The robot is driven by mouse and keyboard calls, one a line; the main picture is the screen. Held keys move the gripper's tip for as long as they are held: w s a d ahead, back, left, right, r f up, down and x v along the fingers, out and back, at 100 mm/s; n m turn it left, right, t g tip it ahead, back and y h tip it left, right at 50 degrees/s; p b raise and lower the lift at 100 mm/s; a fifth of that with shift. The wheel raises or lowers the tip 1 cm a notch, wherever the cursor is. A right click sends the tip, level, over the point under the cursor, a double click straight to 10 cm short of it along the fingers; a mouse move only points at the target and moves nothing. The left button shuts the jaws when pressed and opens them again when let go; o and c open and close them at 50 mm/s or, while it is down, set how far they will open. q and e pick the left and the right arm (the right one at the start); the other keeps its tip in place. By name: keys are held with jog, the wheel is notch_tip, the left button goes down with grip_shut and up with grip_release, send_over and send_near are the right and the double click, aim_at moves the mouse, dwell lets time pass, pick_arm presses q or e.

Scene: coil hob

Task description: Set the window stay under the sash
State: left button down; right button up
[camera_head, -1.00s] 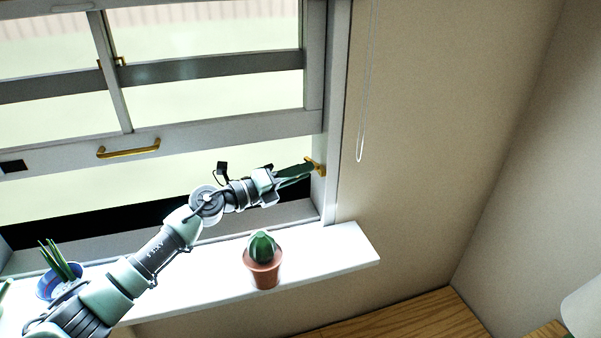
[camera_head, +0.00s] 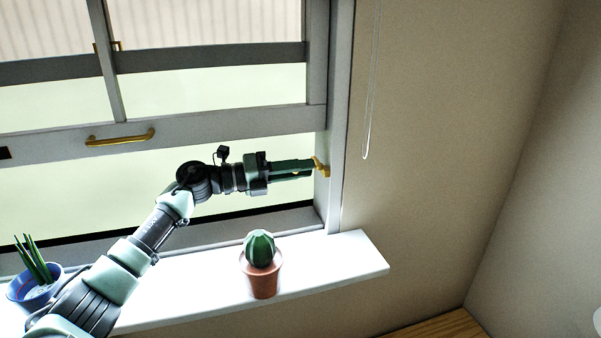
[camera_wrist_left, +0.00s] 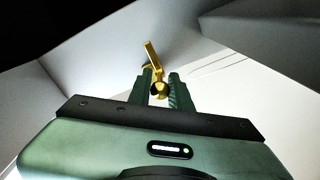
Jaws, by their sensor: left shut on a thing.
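The window stay (camera_head: 322,168) is a small brass piece at the right side of the window frame. It also shows in the left wrist view (camera_wrist_left: 151,54), between and just beyond my fingertips. My left gripper (camera_head: 312,168) reaches it from the left and is shut on it; in the left wrist view my gripper (camera_wrist_left: 160,78) has its two green fingers on either side of the brass. The sash (camera_head: 220,128) is raised, with a brass handle (camera_head: 120,138) on its bottom rail, and its lower edge is above the stay. My right gripper is not in view.
A potted cactus (camera_head: 260,265) stands on the white sill (camera_head: 335,262), below my left forearm. A blue pot (camera_head: 30,285) with a spiky plant stands at the left, beside my arm. A blind cord (camera_head: 370,100) hangs on the wall to the right.

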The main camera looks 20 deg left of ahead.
pick_arm(q)
jog(key=c, duration=1.3)
grip_release()
jog(key=b+v, duration=0.2)
jog(key=v, duration=0.5)
jog(key=shift+s+a, duration=0.2)
jog(key=shift+a, duration=0.1)
jog(key=shift+f, duration=0.1)
